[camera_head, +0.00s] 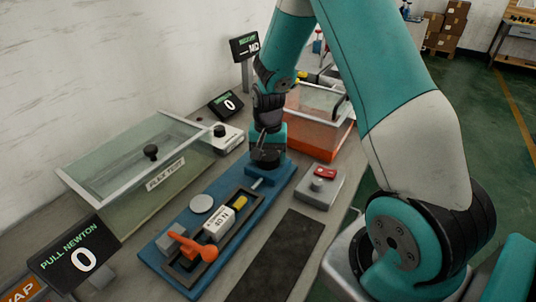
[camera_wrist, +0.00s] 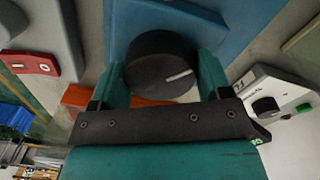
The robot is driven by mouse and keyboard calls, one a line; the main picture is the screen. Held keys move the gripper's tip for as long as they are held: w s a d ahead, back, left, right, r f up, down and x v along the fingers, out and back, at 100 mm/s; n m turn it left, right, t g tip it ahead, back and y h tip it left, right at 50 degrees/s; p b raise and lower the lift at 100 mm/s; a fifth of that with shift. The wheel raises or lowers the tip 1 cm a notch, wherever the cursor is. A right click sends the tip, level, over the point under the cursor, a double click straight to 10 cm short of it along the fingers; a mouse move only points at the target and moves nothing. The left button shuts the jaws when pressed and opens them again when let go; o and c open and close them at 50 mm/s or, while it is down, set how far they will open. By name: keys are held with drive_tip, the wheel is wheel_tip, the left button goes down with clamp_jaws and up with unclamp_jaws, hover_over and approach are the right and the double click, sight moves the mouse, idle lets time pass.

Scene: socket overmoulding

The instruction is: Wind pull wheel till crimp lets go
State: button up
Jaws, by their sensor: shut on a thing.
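The pull wheel is a black round knob with a white mark (camera_wrist: 158,72), on the blue base in the wrist view. My gripper (camera_wrist: 160,66) has its two teal fingers on either side of the wheel, shut on it. In the head view, my gripper (camera_head: 268,137) comes down on the dark wheel (camera_head: 266,157) at the far end of the blue pull tester (camera_head: 158,248). An orange lever (camera_head: 195,246), a white labelled block (camera_head: 218,224) and a yellow piece (camera_head: 240,202) sit on the tester. The crimp cannot be made out. The PULL NEWTON display (camera_head: 72,252) reads 0.
A clear FLEX TEST box (camera_head: 140,160) stands on the left. A white unit with a black knob (camera_head: 228,138) is behind it. A dark mat (camera_head: 275,255) lies in front.

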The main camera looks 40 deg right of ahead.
sight(268, 154)
drive_tip(key=o, duration=0.9)
wheel_tip(268, 154, up, 18)
drive_tip(key=shift+f, duration=0.25)
idle(0.3)
drive_tip(key=s+a+r+n+y, duration=0.1)
drive_tip(key=s+a+n, duration=0.4)
drive_tip(key=s+a, duration=0.2)
drive_tip(key=s+a+r+n+y, duration=0.1)
drive_tip(key=s+a+r+n, duration=0.1)
drive_tip(key=s+a+n, duration=0.3)
drive_tip(key=s+a+r+n+y, duration=0.1)
drive_tip(key=s+a+n, duration=0.4)
drive_tip(key=s+a, duration=0.5)
drive_tip(key=shift+s+a+r+n+y, duration=0.2)
drive_tip(key=shift+a+r+n+y, duration=0.1)
drive_tip(key=shift+y, duration=0.3)
